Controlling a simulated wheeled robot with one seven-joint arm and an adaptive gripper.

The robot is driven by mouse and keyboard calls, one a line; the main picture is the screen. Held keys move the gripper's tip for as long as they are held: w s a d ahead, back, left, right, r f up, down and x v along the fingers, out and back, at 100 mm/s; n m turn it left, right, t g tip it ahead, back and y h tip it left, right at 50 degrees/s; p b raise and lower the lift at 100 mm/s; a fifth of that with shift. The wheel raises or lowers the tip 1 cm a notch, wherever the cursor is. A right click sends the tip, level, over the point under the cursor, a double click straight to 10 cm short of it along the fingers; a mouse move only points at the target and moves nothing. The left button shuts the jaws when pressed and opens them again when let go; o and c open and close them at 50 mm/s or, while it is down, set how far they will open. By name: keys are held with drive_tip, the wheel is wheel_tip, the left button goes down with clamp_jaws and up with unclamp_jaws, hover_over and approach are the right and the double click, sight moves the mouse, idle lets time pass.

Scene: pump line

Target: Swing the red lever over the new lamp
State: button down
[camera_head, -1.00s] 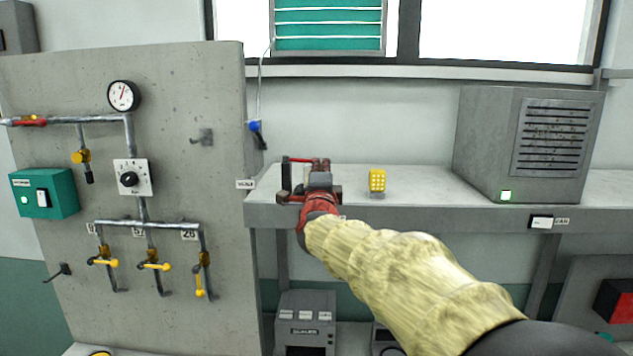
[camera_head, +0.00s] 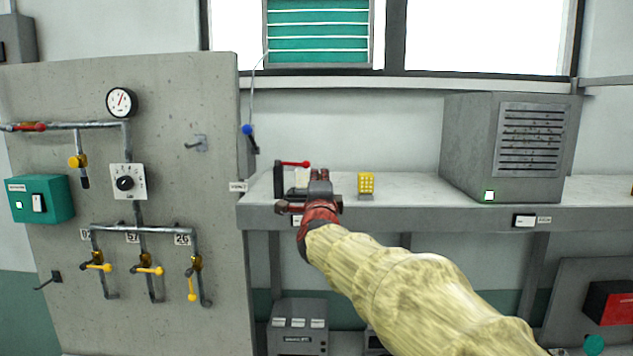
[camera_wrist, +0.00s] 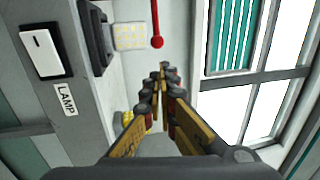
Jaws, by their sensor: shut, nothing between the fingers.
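The red lever (camera_head: 293,163) with its round knob reaches to the right from the top of a dark upright holder (camera_head: 278,182) on the shelf. The lever also shows at the top of the wrist view (camera_wrist: 155,18). A pale panel with yellowish squares, seemingly the lamp (camera_wrist: 130,36), sits by the dark holder; my gripper partly hides this spot in the head view. My gripper (camera_head: 320,176) is shut and empty in front of the holder. In the wrist view its fingertips (camera_wrist: 162,70) are together, below and apart from the lever's knob.
A yellow gridded block (camera_head: 366,183) stands on the shelf to the right. A grey vented box (camera_head: 515,150) stands farther right. A concrete panel (camera_head: 70,85) with pipes and valves is on the left. A switch labelled LAMP (camera_wrist: 45,53) is on the shelf front.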

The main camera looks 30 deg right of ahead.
drive_tip(key=s+a+f+b, duration=0.1)
drive_tip(key=s+f, duration=0.1)
drive_tip(key=s, duration=0.6)
drive_tip(key=s+a+f+n+g+y, duration=0.1)
drive_tip(key=a+f+n+g+y, duration=0.2)
drive_tip(key=f, duration=0.4)
drive_tip(key=s+a+f+n+y+b, duration=0.1)
drive_tip(key=a+f+n+y, duration=0.1)
drive_tip(key=a+f+n, duration=0.4)
drive_tip(key=s+a+f+n+g+y, duration=0.1)
drive_tip(key=a+f+n+g+y, duration=0.2)
drive_tip(key=f, duration=0.5)
drive_tip(key=s+a+f+n+g+y+b, duration=0.1)
drive_tip(key=s+a+f+n+g+b, duration=0.2)
drive_tip(key=s+f, duration=0.8)
drive_tip(key=s+a+f+n+g+y+b, duration=0.1)
drive_tip(key=s+a+f+n+g+b, duration=0.1)
drive_tip(key=s+a+f+n+b, duration=0.3)
drive_tip(key=s+a+f+n, duration=0.3)
drive_tip(key=s+f, duration=0.3)
drive_tip(key=s, duration=0.3)
drive_tip(key=shift+s+a+f+n+g, duration=0.2)
drive_tip(key=shift+s+n+g, duration=0.2)
drive_tip(key=shift+n, duration=0.2)
drive_tip(key=shift+r, duration=0.1)
